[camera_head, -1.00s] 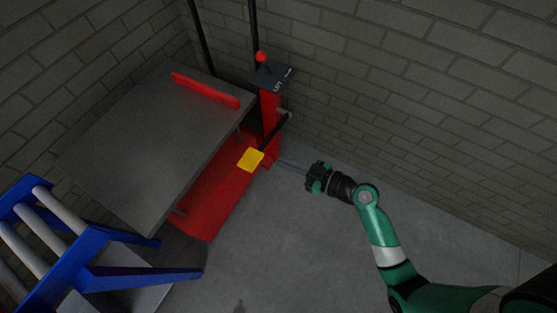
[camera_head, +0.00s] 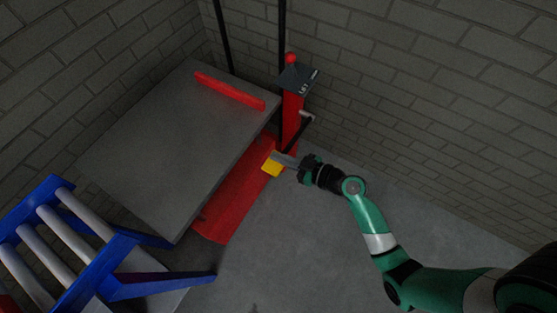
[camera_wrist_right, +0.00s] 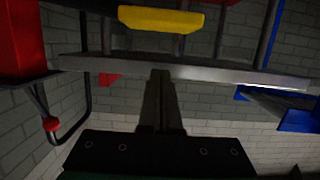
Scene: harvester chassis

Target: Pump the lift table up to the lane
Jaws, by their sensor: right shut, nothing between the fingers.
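The lift table has a grey platform (camera_head: 160,140) with a red stop bar on its far edge, above a red base (camera_head: 235,195). A yellow pedal (camera_head: 271,168) sticks out on a dark arm from the red post (camera_head: 291,118) beside it. My right gripper (camera_head: 283,159) is shut and empty, its fingertips at the pedal in the head view; I cannot tell whether they touch. In the right wrist view the yellow pedal (camera_wrist_right: 160,19) appears beyond the shut fingers (camera_wrist_right: 160,85). The blue lane with grey rollers (camera_head: 58,240) stands at the lower left. My left gripper is not in view.
A dark panel marked LIFT (camera_head: 298,78) tops the post, with a red ball (camera_head: 291,58) above it. Brick walls (camera_head: 420,100) close in behind and to the right. The grey floor (camera_head: 290,255) in front of the table is clear.

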